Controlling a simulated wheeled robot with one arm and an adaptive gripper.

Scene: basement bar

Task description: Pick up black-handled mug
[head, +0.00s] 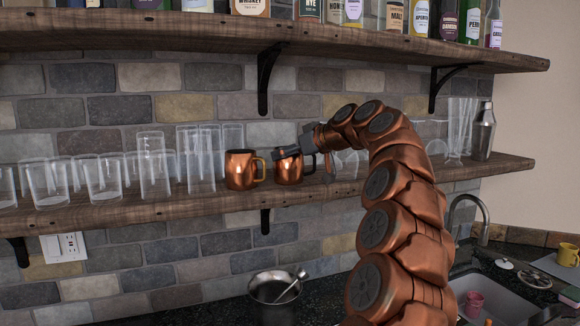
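The black-handled mug (289,173) is copper and stands upright on the lower wooden shelf, its dark handle on its right side. My gripper (282,153) reaches in from the right at the mug's rim and covers part of its top. I cannot tell whether the fingers touch the mug or are closed on it. A second copper mug (240,171) with a brass-coloured handle stands close on the left.
Several clear glasses (104,180) fill the lower shelf (120,212) to the left. More glasses and a steel shaker (484,132) stand to the right. The upper shelf (180,30) with bottles overhangs. A metal pot (275,288) sits on the counter below.

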